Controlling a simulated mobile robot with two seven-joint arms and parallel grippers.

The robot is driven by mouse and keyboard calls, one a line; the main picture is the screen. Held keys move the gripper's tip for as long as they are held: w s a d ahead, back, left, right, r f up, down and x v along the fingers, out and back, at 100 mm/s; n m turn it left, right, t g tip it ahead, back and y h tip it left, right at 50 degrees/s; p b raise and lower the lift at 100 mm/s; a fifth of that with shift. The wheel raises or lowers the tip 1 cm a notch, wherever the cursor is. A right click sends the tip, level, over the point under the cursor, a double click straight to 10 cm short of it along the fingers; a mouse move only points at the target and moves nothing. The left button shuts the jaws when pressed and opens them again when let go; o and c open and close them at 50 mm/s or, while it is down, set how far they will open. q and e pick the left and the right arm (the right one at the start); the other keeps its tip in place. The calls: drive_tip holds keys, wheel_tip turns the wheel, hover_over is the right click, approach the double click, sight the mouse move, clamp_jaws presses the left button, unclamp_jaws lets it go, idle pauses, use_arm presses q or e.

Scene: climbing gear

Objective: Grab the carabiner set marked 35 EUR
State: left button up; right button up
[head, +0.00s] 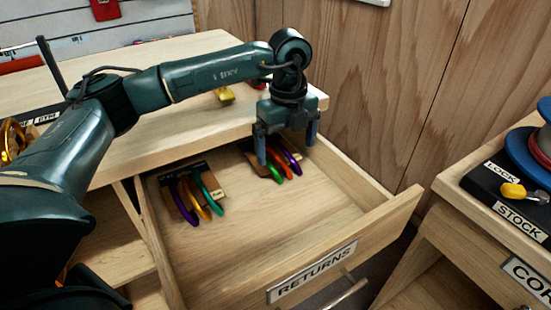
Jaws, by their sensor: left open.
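Two carabiner sets on cards lie in the open drawer. The near-left carabiner set (197,197) has purple, orange and green carabiners, with a small tag too small to read. The far carabiner set (278,163) has green, red and purple carabiners and lies near the back of the drawer, partly hidden by my left gripper. I cannot read a price on either. My left gripper (287,152) points down, open, over the far set, with one finger on each side of it in the picture. I cannot tell whether it touches the set. My right gripper is not in view.
The drawer (338,240) labelled RETURNS is pulled out below the wooden counter (170,140), and its walls surround the sets. The drawer's front half is bare. A yellow item (224,95) lies on the counter. At right stands another cabinet with a black STOCK tray (490,188).

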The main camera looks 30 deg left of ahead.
sight(286, 160)
use_arm(q)
wheel_tip(286, 160, down, 4)
drive_tip(key=shift+s+r, duration=0.1)
drive_tip(key=shift+r, duration=0.05)
drive_tip(key=c, duration=1.1)
drive_tip(key=shift+c, duration=0.2)
drive_tip(key=shift+r, duration=0.1)
